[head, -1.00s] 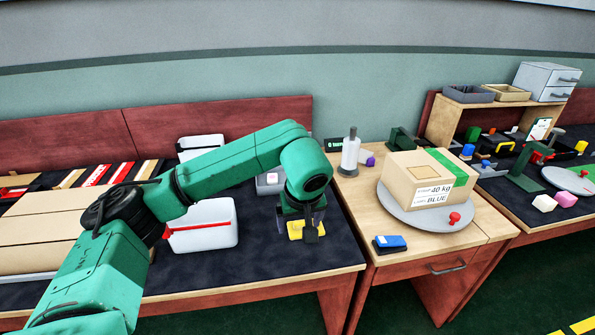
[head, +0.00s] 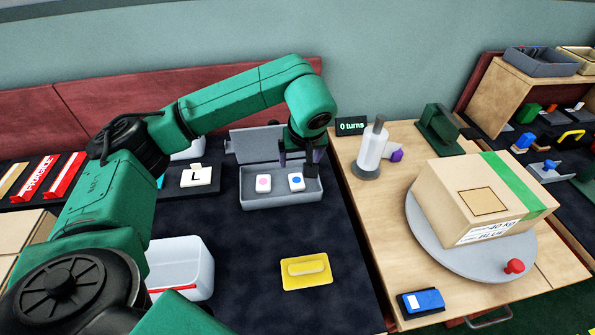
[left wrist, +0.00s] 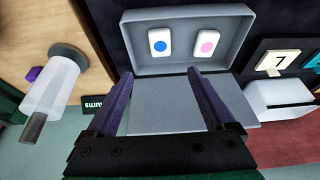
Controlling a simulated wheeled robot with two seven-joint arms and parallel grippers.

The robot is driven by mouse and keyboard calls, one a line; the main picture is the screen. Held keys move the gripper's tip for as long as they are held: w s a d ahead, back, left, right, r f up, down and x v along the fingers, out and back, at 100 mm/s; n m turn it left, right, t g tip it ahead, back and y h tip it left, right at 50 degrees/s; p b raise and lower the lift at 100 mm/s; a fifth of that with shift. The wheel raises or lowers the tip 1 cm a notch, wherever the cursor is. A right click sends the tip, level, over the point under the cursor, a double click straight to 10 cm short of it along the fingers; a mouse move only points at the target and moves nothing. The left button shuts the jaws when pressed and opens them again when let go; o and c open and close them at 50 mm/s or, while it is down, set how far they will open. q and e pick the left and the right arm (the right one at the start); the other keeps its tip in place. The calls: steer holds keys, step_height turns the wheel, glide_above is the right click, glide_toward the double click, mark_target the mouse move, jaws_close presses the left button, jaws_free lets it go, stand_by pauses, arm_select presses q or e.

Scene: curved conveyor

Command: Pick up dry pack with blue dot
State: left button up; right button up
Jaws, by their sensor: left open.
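A white dry pack with a blue dot (head: 296,181) lies in the open grey box (head: 265,201) on the dark mat. A white pack with a pink dot (head: 263,183) lies to its left in the same box. In the left wrist view the blue-dot pack (left wrist: 159,43) is on the left and the pink-dot pack (left wrist: 208,43) on the right. My left gripper (head: 298,158) is open and empty above the back of the box, near the blue-dot pack. Its two fingers (left wrist: 164,78) show in the wrist view, apart from both packs. My right gripper is out of view.
The box's grey lid (head: 252,145) stands open behind it. A large carton (head: 480,200) sits on a round turntable at right, with a white bottle (head: 371,150) behind.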

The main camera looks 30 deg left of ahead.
mark_target(296, 177)
arm_select(q)
steer(key=p+x, duration=0.2)
steer(key=x, duration=0.9)
steer(key=shift+s+a+f, duration=0.1)
steer(key=shift+f, duration=0.05)
steer(key=shift+w+a+f, duration=0.1)
steer(key=shift+w+f, duration=0.1)
steer(key=shift+f, duration=0.2)
steer(key=c, duration=0.4)
jaws_close()
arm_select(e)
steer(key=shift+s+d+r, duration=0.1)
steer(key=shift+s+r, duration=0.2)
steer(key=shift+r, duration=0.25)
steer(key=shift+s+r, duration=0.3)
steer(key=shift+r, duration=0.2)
